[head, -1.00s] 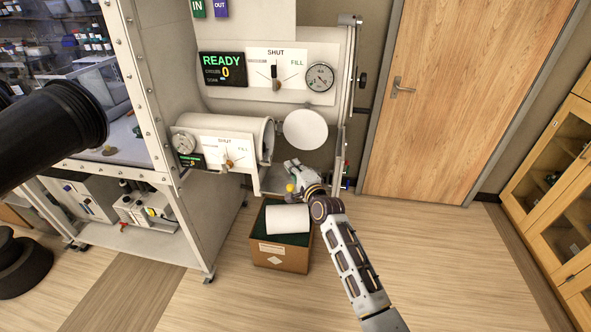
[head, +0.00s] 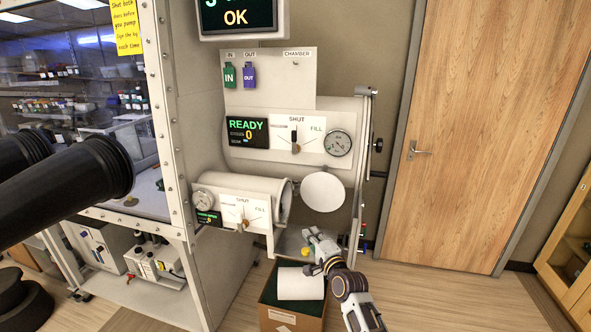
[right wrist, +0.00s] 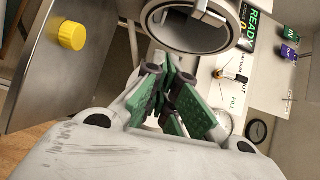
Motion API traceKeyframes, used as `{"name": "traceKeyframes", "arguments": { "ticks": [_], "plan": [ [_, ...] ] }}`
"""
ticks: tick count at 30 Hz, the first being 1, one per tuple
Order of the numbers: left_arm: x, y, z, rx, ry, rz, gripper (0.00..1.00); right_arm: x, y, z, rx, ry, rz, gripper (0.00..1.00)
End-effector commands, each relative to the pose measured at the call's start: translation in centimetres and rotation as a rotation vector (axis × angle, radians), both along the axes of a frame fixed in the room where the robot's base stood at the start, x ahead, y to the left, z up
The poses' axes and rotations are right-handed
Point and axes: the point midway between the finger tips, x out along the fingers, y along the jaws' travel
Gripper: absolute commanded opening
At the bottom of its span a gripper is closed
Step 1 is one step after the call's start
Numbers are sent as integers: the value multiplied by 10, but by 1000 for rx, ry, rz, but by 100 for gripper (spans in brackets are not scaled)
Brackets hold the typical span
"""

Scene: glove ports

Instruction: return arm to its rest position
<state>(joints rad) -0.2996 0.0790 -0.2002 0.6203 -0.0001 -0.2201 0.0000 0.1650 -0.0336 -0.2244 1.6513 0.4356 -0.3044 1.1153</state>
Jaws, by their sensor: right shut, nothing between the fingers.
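My right gripper (head: 312,238) is in front of the glove box's lower right side, just below the round white door (head: 323,192) of the small chamber (head: 250,186). In the right wrist view its green-padded fingers (right wrist: 176,78) are shut with nothing between them. A round port mouth (right wrist: 195,48) lies beyond the fingertips there. My right arm comes up from the bottom of the head view. My left gripper is not in view.
A yellow cap (head: 305,252) sits on a metal shelf (right wrist: 75,75) beside the gripper. A cardboard box (head: 283,317) holding a white cylinder (head: 301,284) stands on the floor below. Black gloves (head: 70,190) stick out at left. A wooden door (head: 490,130) is at right.

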Motion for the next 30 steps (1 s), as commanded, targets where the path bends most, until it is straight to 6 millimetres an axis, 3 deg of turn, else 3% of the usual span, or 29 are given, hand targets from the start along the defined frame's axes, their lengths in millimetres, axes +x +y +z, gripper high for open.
{"name": "traceKeyframes", "arguments": {
  "ticks": [5,11,21,30],
  "plan": [
    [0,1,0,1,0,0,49,-23,-5,-23,-131,45,26,0],
    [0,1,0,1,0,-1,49,-65,-17,-59,-366,119,84,0],
    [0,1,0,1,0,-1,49,-152,-48,-112,-767,259,232,0],
    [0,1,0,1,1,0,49,-239,-85,-142,-1090,387,411,0]
  ]
}}
